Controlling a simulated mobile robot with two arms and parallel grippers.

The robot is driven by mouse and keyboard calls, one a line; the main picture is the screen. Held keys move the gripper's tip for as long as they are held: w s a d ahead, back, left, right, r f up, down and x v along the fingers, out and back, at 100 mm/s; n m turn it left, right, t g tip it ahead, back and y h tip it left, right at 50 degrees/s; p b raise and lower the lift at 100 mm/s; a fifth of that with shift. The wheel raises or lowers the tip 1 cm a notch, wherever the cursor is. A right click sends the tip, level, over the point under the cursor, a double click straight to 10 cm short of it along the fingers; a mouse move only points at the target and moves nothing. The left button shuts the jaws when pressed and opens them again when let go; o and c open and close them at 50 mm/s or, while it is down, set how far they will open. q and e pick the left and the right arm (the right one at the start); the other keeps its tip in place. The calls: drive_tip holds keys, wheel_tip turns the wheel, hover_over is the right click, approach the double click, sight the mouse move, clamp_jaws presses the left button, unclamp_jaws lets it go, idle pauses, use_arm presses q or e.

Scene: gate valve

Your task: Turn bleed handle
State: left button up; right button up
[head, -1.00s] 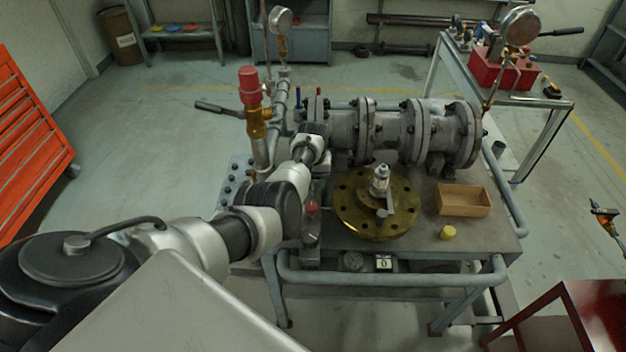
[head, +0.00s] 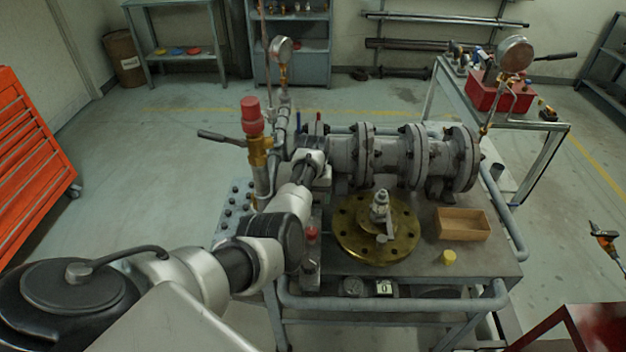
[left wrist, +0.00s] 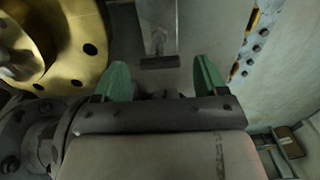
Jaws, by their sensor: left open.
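My left arm reaches over the bench to the left end of the grey flanged valve body (head: 395,160). Its gripper is largely hidden behind my wrist in the head view. In the left wrist view my left gripper (left wrist: 163,80) is open, its two green fingers apart. A grey bar with a wider foot (left wrist: 160,45) shows beyond and between the fingertips; I cannot tell whether it is the bleed handle. I see no contact. A small lever (head: 384,239) sits on the fitting over the brass flange (head: 350,236), right of my wrist. My right gripper is out of view.
A red-capped brass valve (head: 253,140) with a black lever (head: 219,137) stands left of my wrist. A red knob (head: 312,233) is close to my forearm. A wooden box (head: 463,224) and a yellow cap (head: 449,257) lie at the bench's right.

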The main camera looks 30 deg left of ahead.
use_arm(q)
wheel_tip(320, 180, up, 7)
drive_tip(key=shift+f, duration=0.1)
idle(0.7)
